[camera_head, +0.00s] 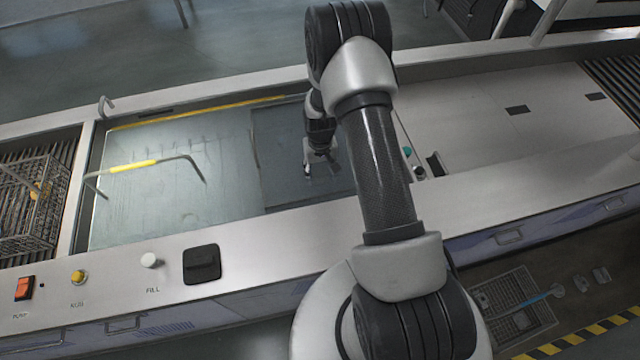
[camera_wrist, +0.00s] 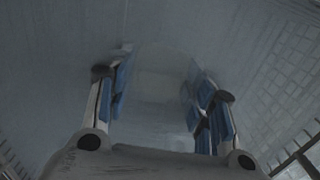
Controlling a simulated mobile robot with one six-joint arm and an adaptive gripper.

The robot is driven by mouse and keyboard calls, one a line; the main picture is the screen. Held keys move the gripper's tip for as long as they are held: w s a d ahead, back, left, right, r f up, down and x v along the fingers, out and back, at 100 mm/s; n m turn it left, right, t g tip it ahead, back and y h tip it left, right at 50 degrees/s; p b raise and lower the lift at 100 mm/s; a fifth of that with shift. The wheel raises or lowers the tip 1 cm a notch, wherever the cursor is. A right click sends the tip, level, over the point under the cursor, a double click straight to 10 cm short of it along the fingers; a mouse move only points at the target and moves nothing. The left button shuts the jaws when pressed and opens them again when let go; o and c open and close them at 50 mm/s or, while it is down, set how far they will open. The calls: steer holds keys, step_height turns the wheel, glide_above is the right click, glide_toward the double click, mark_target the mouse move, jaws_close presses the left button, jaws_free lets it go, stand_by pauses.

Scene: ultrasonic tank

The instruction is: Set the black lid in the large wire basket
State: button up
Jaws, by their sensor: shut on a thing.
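My gripper (camera_head: 316,165) is over the right part of the tank, by a dark grey panel area (camera_head: 285,185). In the wrist view its blue-padded fingers (camera_wrist: 158,100) stand apart on either side of a faint, pale grey shape; I cannot make out what it is. A black, rounded-square piece (camera_head: 202,263) lies on the front ledge, apart from the gripper; it may be the black lid, but I cannot be sure. A wire basket (camera_head: 40,190) stands at the far left. A wire handle with a yellow grip (camera_head: 135,166) crosses the tank's left part.
The tank (camera_head: 225,205) has a raised metal rim. Several controls sit on the front ledge, among them an orange switch (camera_head: 25,288), a yellow knob (camera_head: 78,277) and a white knob (camera_head: 149,260). The steel counter (camera_head: 500,140) at right is mostly clear.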

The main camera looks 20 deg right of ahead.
mark_target(320, 188)
steer(key=shift+f+b, duration=0.7)
steer(key=shift+f, duration=2.3)
steer(key=shift+f, duration=0.2)
steer(key=o, duration=1.3)
steer(key=shift+o, duration=0.2)
steer(key=shift+r, duration=0.1)
